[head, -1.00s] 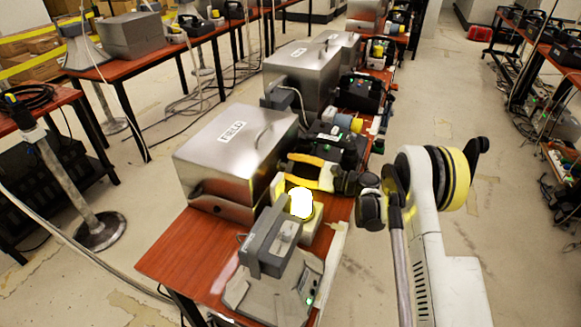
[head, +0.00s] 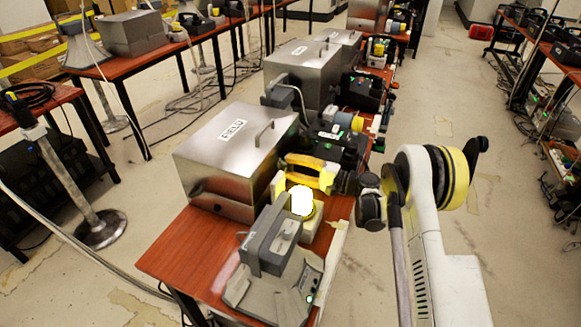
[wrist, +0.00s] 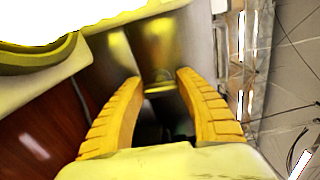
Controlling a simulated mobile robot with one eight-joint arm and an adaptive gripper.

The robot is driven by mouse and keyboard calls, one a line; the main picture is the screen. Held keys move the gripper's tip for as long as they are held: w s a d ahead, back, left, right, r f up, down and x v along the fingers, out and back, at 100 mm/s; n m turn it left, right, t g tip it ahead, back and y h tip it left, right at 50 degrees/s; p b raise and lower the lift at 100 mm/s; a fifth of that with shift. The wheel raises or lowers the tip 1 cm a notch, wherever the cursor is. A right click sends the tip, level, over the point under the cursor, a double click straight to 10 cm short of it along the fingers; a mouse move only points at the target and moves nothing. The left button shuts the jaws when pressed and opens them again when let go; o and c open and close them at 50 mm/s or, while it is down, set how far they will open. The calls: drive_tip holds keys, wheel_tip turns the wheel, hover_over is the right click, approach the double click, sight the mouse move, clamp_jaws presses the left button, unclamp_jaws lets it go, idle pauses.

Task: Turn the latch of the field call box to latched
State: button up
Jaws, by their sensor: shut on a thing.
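The field call box is a grey metal box (head: 225,165) with a label and a lid handle, on the near end of the red-brown table in the head view. My gripper (head: 285,168) has yellow fingers and reaches in from the right, at the box's right side. In the wrist view the two ribbed fingers of my gripper (wrist: 157,77) point at a shiny metal face. A small yellowish bar, seemingly the latch (wrist: 159,88), shows between the fingertips. My gripper is shut on it. Its exact angle and the contact are too blurred to tell.
A black device (head: 338,143) and another metal box (head: 300,75) stand behind.

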drive_tip(key=shift+n, duration=0.5)
drive_tip(key=o, duration=1.2)
drive_tip(key=v, duration=1.2)
